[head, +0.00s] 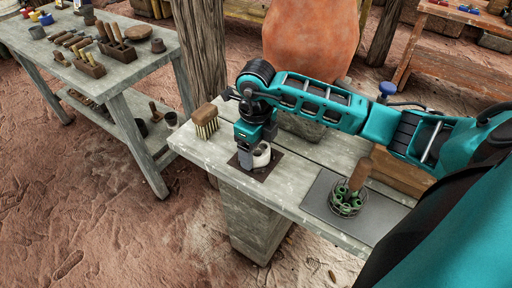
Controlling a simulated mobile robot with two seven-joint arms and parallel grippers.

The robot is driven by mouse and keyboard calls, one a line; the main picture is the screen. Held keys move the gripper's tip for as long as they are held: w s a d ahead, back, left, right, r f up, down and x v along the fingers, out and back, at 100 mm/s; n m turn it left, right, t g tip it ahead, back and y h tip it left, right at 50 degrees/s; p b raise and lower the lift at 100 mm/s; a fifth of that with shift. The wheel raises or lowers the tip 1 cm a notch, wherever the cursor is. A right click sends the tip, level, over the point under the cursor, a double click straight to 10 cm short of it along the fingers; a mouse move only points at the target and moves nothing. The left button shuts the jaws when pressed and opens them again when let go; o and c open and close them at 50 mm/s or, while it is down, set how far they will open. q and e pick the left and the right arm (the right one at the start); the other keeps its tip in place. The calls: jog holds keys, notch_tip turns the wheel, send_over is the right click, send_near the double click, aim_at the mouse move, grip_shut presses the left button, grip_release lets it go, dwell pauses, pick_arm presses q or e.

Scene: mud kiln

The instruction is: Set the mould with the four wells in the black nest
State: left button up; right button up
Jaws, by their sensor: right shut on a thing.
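My right gripper (247,158) points down at the left end of the grey wooden bench. It is shut on a small white, rounded piece (262,155), which looks like the mould; its wells are too small to count. A dark, flat square (268,168), which looks like the black nest, lies on the bench directly under the gripper. The gripper hides part of both. I cannot tell whether the white piece touches the dark square. My left gripper is not in view.
A wooden brush (206,120) stands left of the gripper. A grey mat (319,204) to the right holds a round dish (346,208) with green pieces and a brown handle. A large clay vessel (312,38) stands behind. Another table (128,72) with tools is at left.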

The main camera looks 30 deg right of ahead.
jog(key=shift+f, duration=0.15)
jog(key=o, duration=1.3)
notch_tip(320, 180, up, 12)
jog(key=shift+r+p, duration=0.25)
jog(key=shift+p, duration=0.1)
jog(key=shift+f, duration=0.1)
